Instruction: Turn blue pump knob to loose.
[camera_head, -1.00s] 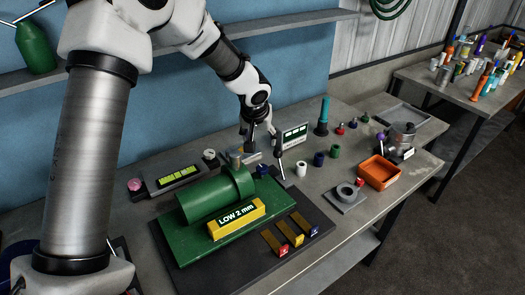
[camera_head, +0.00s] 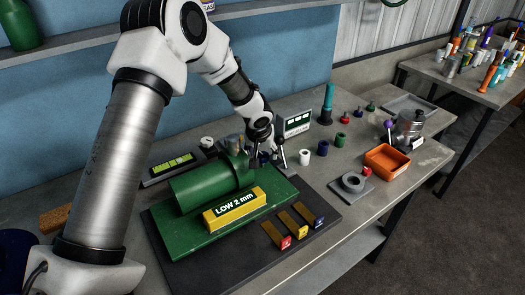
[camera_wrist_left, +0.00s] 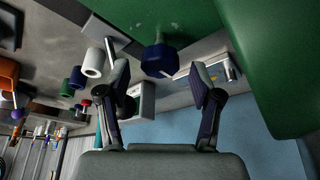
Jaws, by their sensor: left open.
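The blue pump knob (camera_wrist_left: 159,58) is a dark blue lobed knob on the end of the green pump (camera_wrist_left: 195,20). In the left wrist view it sits between the fingertips of my open left gripper (camera_wrist_left: 161,78), with a gap on both sides. In the head view the left gripper (camera_head: 266,158) is at the right end of the green pump (camera_head: 200,188), and its fingers largely hide the knob. The pump lies on a green base with a yellow "LOW 2 mm" block (camera_head: 234,210) in front. My right gripper is not in view.
A white cylinder (camera_head: 305,157), a small blue cylinder (camera_head: 323,148) and a display panel (camera_head: 297,124) stand close right of the gripper. An orange tray (camera_head: 387,161) and a grey ring block (camera_head: 352,184) lie farther right. Three coloured tabs lie before the pump.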

